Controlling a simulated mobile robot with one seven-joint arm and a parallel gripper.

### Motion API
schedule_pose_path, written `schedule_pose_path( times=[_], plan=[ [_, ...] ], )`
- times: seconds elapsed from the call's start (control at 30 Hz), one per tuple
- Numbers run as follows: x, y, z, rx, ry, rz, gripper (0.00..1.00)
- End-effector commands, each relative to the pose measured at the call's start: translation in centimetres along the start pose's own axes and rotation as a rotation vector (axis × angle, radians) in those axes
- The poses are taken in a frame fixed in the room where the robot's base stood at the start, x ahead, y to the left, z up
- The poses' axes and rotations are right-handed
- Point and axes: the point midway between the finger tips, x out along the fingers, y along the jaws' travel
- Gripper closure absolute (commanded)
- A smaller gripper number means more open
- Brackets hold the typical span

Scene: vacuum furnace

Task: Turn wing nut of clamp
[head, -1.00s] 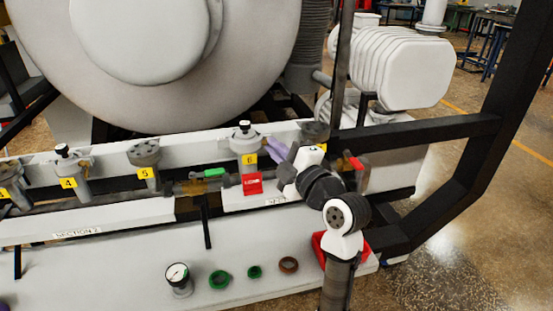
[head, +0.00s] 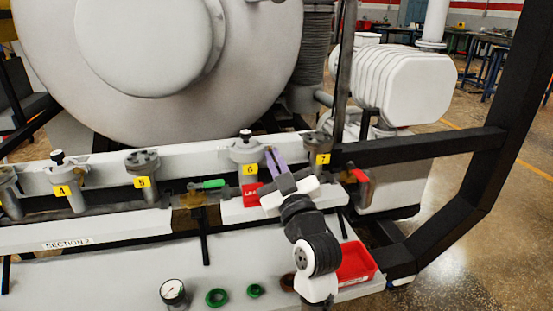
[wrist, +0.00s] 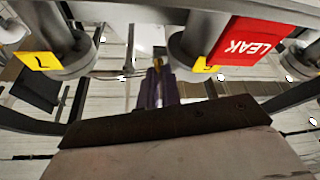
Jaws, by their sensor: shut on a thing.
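My gripper (head: 272,152) reaches in from below right, its purple fingers beside the right side of port 6 (head: 245,150). In the wrist view the purple fingers (wrist: 157,80) are close together, shut on a small brass-coloured part that I take to be the clamp's wing nut (wrist: 157,63). The fingers hide most of the nut, and its angle cannot be told. The red LEAK tag (head: 251,193) hangs below port 6, partly behind my gripper; it shows large in the wrist view (wrist: 248,47).
Port 7 (head: 318,143) stands close on the right, port 5 (head: 142,163) to the left. A green-handled valve (head: 208,184) and a red-handled one (head: 357,176) flank my gripper. A red tray (head: 355,262), gauge (head: 172,291) and green rings (head: 217,297) lie in front. A black frame (head: 430,145) bounds the right.

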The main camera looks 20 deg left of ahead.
Motion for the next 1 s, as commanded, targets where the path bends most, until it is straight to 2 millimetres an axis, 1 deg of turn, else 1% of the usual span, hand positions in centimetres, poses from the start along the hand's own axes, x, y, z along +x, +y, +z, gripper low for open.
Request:
schedule_pose_path(
  times=[0.2,0.43,0.7,1.0],
  plan=[
    [0.13,-0.19,-0.22,0.153,-0.004,0.061,1.0],
    [0.12,-0.28,-0.2,0.263,-0.003,0.106,1.0],
    [0.05,-0.33,-0.07,0.318,-0.002,0.13,1.0],
    [0.04,-0.34,-0.02,0.325,-0.002,0.133,1.0]
  ],
)
